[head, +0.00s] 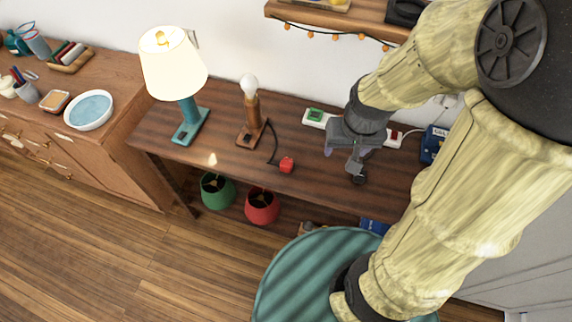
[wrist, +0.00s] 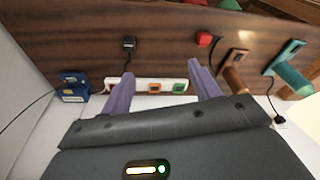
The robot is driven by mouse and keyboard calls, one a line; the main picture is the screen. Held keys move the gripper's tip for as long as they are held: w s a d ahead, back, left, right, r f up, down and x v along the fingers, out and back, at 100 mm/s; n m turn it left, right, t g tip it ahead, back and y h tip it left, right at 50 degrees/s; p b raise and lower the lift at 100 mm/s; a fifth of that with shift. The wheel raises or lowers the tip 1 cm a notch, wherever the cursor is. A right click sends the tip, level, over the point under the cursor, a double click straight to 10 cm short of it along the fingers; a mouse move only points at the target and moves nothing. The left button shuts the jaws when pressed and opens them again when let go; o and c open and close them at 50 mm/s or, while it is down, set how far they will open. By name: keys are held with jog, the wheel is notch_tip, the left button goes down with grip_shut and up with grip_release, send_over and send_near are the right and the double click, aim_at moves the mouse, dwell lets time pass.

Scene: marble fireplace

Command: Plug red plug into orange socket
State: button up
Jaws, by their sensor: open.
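The red plug (head: 287,164) lies on the dark wooden table, its black cord running to the wooden lamp; it also shows in the wrist view (wrist: 203,38). A white power strip (head: 328,121) lies along the back of the table. Its orange socket (wrist: 155,87) shows beside the green socket (wrist: 179,87) in the wrist view; in the head view my gripper hides the orange one. My gripper (head: 347,152) is open and empty above the table by the strip. Its purple fingers (wrist: 160,70) are spread apart, and the red plug is beyond them.
A black plug (head: 360,179) lies on the table. The wooden lamp with bare bulb (head: 250,100) and teal lamp (head: 175,75) stand left. A blue box (head: 432,143) is right. Green (head: 217,192) and red (head: 262,207) shades sit below; a round teal seat (head: 285,275) is in front.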

jog(key=w+a+f+m+g+p, duration=0.2)
jog(key=w+a+f, duration=0.1)
jog(key=w+a, duration=0.35)
jog(key=m+p, duration=0.1)
jog(key=m, duration=0.1)
send_over(286, 162)
notch_tip(286, 162, down, 4)
jog(key=shift+w+d, duration=0.2)
jog(key=shift+d, duration=0.15)
jog(key=shift+f, duration=0.1)
notch_tip(286, 162, down, 12)
jog(key=shift+r+p, duration=0.25)
jog(key=shift+p, duration=0.05)
jog(key=shift+f, duration=0.25)
jog(key=shift+s, duration=0.1)
jog(key=shift+s+a+f+p, duration=0.1)
jog(key=shift+f+p, duration=0.1)
jog(key=shift+f, duration=0.7)
jog(key=shift+a+f+p, duration=0.1)
jog(key=shift+f+p, duration=0.05)
jog(key=shift+f, duration=0.7)
jog(key=shift+s+a+f+p, duration=0.1)
jog(key=shift+f+p, duration=0.1)
jog(key=shift+f, duration=0.7)
